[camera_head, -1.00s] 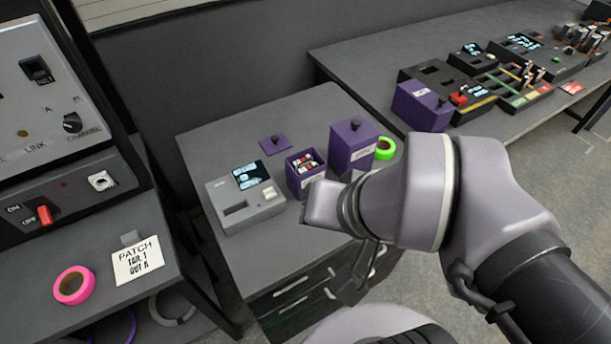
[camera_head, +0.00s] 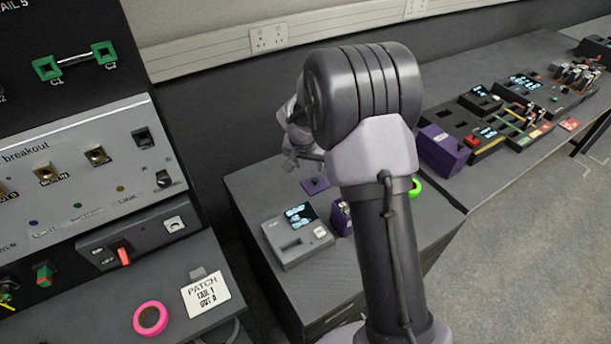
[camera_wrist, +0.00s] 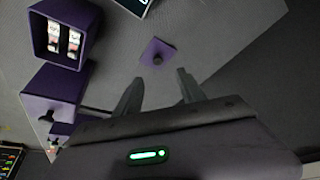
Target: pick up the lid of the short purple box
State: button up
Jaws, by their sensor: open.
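The lid of the short purple box (camera_wrist: 149,47) is a flat purple square with a dark knob. It lies on the grey bench top, off the box; the head view also shows it (camera_head: 312,187). The short purple box (camera_wrist: 43,38) stands open with small red and white items inside; my arm partly covers it in the head view (camera_head: 339,218). My gripper (camera_wrist: 159,83) is open and empty. In the wrist view its two fingertips point towards the lid, apart from it.
The taller purple box (camera_wrist: 52,88) stands near the short one. A grey device with a screen (camera_head: 290,246) sits beside the lid. A green tape roll (camera_head: 416,187) shows behind my arm. A panel rack (camera_head: 90,165) rises at the left.

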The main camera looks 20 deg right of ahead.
jog(key=b, duration=0.2)
send_over(315, 179)
jog(key=s+a, duration=0.2)
jog(key=f, duration=0.7)
jog(key=shift+s+a, duration=0.15)
jog(key=shift+s, duration=0.05)
jog(key=x, duration=0.2)
jog(key=b+x, duration=0.1)
jog(key=x, duration=0.2)
jog(key=shift+w+d+f, duration=0.25)
jog(key=shift+d, duration=0.25)
jog(key=shift+r, duration=0.1)
grip_shut()
